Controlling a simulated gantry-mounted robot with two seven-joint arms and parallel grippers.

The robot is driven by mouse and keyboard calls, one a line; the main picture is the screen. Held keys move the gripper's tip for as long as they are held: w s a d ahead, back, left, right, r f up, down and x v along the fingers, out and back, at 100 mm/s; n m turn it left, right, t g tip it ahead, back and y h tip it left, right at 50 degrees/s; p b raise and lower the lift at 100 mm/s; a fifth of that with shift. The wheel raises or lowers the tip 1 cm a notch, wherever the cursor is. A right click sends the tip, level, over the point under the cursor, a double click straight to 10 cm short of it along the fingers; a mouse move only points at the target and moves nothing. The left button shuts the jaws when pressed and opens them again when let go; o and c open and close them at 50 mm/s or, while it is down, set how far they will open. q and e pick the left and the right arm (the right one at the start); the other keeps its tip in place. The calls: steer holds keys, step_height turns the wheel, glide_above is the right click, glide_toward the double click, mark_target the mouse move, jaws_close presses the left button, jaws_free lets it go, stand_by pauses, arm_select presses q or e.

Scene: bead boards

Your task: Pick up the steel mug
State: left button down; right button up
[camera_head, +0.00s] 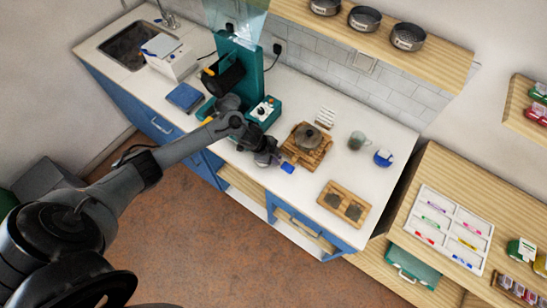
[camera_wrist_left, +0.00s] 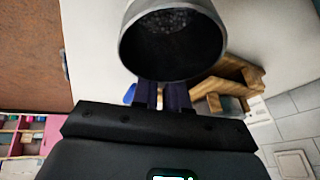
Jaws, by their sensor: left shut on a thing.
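The steel mug (camera_wrist_left: 172,48) fills the top middle of the left wrist view. Its round metal rim faces the camera, and its dark inside shows a speckled bottom. My left gripper (camera_wrist_left: 162,97) is shut on it, with the dark fingers meeting the near side of the mug. In the head view my left gripper (camera_head: 266,157) is over the front part of the white counter, left of the wooden stand. There the mug is hard to tell apart from the dark gripper. My right gripper is in neither view.
A wooden stand (camera_head: 293,152) with a dark round pot (camera_head: 307,136) is close to the right. A small blue thing (camera_head: 287,168) is by the gripper. A glass cup (camera_head: 357,141), a blue-white item (camera_head: 384,158) and a wooden tray (camera_head: 355,194) are farther right. A teal machine (camera_head: 249,78) stands behind.

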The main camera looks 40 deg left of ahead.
arm_select(q)
steer(key=shift+r, duration=0.5)
step_height(320, 180, up, 2)
steer(key=shift+w+r, duration=0.1)
steer(key=shift+r, duration=0.15)
steer(key=s+d+r+n+p, duration=0.1)
steer(key=d+r+p, duration=0.3)
steer(key=d+r, duration=0.5)
steer(key=s+d+r+n+p, duration=0.15)
steer(key=d+r+p, duration=0.35)
steer(key=d, duration=0.7)
steer(key=s+a+r+n+y+p, duration=0.2)
steer(key=a+r+n+y, duration=0.3)
steer(key=a+r+n, duration=0.4)
step_height(320, 180, up, 2)
steer(key=shift+s+a+r+n+t+y, duration=0.3)
steer(key=shift+s+n, duration=0.2)
steer(key=shift+n, duration=0.65)
